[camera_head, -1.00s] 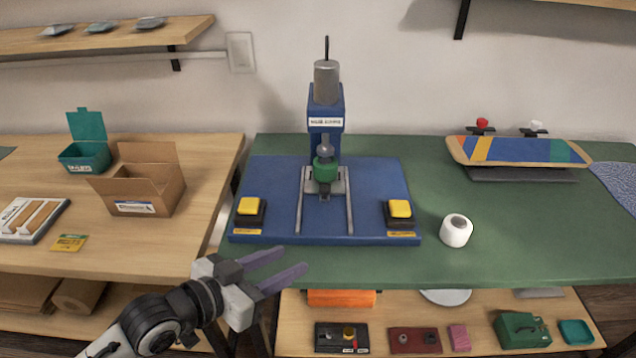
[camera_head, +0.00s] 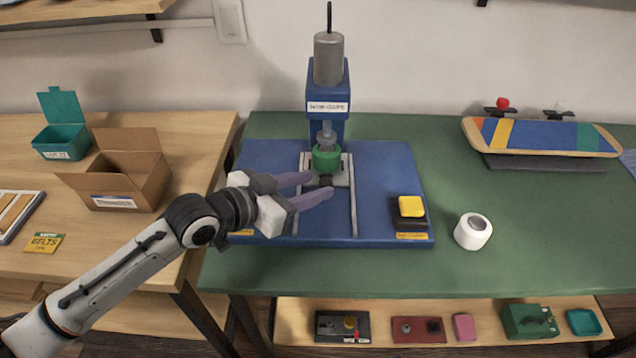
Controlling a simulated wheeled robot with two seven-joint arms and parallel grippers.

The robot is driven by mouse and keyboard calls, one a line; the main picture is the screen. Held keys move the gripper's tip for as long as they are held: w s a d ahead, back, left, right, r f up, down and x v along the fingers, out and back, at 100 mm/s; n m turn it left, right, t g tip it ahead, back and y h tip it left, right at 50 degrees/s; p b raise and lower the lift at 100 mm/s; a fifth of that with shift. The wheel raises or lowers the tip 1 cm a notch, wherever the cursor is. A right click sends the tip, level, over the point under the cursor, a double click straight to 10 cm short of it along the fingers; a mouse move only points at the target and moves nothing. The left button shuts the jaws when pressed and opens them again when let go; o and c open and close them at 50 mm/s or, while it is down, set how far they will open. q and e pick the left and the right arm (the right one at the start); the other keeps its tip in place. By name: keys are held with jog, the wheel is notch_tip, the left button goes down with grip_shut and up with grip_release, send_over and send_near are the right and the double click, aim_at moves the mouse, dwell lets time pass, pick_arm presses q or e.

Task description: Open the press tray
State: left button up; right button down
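The blue press (camera_head: 390,160) stands on the green bench, its column and grey cylinder (camera_head: 328,60) upright at the back. Its tray (camera_head: 342,178) sits at the back end of two metal rails (camera_head: 353,212), under the green ram part (camera_head: 326,157). My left gripper (camera_head: 322,186) is open, its two purple-grey fingers pointing right at the front of the tray. The tray's dark front part lies close to the fingertips; I cannot tell whether they touch. The arm hides the left yellow button. My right gripper is not in view.
A yellow button (camera_head: 411,206) is at the press's right front corner. A white roll (camera_head: 473,231) stands to its right. A skateboard deck (camera_head: 540,138) lies at the back right. A cardboard box (camera_head: 118,175) is on the wooden table at left. The green bench front is clear.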

pick_arm(q)
jog(key=shift+x, duration=0.95)
jog(key=shift+w+d+f, duration=0.1)
jog(key=shift+w+d, duration=0.05)
jog(key=shift+w, duration=0.05)
